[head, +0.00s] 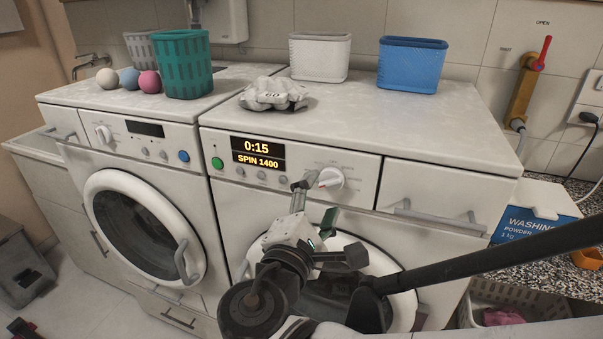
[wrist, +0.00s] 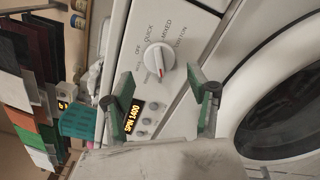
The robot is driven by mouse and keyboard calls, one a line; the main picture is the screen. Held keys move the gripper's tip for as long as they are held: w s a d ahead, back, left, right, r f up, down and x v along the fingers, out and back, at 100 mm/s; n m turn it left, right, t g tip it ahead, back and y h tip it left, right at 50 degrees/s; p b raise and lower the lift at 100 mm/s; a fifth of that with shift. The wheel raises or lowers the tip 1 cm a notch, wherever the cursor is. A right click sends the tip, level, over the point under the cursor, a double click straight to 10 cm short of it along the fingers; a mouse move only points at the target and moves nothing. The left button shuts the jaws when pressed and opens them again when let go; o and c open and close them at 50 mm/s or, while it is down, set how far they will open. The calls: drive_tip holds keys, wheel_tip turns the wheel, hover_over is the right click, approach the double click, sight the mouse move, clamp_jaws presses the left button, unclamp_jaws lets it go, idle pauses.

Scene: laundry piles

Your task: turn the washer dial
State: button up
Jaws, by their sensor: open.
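The washer dial (head: 331,179) is a white round knob with a red pointer mark on the front panel of the right-hand washer (head: 430,177). Its display (head: 258,152) reads 0:15 and SPIN 1400. In the wrist view the dial (wrist: 159,57) has printed labels around it, among them OFF, QUICK and MIXED. My gripper (head: 314,203) is open and empty in front of the panel, just below the dial in the head view. In the wrist view its two fingertips (wrist: 160,92) are spread, and the dial shows beyond the gap between them. I see no contact with the dial.
A second washer (head: 62,128) stands at left. A drawer handle (head: 440,217) juts out right of the dial. A washing powder box (head: 530,212) stands at right.

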drive_tip(key=v, duration=0.8)
idle(0.4)
drive_tip(key=w+d+f+m+g, duration=0.3)
drive_tip(key=d+f+m+g, duration=0.25)
drive_tip(key=d, duration=0.45)
drive_tip(key=s+d+f+m+g+y+p, duration=0.1)
drive_tip(key=s+d+m+g+y, duration=0.3)
drive_tip(key=m, duration=1)
drive_tip(key=d+y+p, duration=0.1)
drive_tip(key=d+y, duration=0.1)
drive_tip(key=d, duration=0.2)
drive_tip(key=shift+d+f, duration=0.4)
drive_tip(key=shift+m, duration=0.25)
